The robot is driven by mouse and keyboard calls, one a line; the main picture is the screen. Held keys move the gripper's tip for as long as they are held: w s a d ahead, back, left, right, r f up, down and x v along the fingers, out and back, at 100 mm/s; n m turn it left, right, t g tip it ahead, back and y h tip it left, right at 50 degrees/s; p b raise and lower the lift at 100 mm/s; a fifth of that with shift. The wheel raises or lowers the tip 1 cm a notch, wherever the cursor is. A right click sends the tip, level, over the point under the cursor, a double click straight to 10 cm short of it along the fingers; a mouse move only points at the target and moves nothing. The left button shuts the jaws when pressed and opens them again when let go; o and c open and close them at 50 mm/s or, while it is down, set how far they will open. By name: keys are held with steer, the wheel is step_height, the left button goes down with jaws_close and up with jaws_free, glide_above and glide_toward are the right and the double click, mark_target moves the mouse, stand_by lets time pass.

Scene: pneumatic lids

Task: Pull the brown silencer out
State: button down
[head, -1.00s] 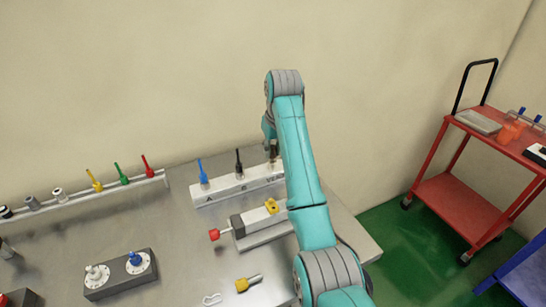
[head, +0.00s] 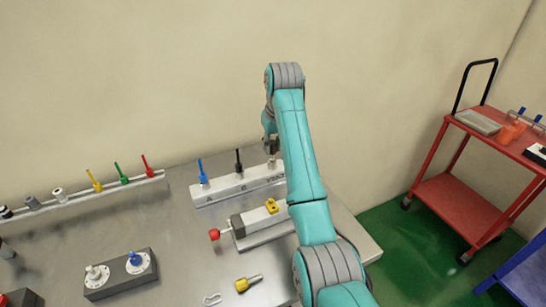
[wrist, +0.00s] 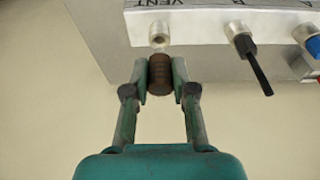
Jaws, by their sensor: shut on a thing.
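The brown silencer (wrist: 159,75) is a ribbed cylinder between the fingertips of my gripper (wrist: 159,78) in the wrist view. My gripper is shut on it. The silver VENT port (wrist: 158,34) is in line with it on the manifold block (wrist: 200,24). A small pale part shows between the silencer and the port; I cannot tell whether it still touches the port. In the head view the manifold block (head: 212,196) stands on the bench, and my gripper (head: 272,145) is above its right end, partly hidden by my arm.
A black tube (head: 238,160) and a blue tube (head: 201,172) stand in the block's other ports. A valve with a red knob (head: 214,234) is in front. A rail (head: 110,190) with coloured fittings is at the left. The wall is close behind.

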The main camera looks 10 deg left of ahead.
steer(key=shift+r, duration=2.45)
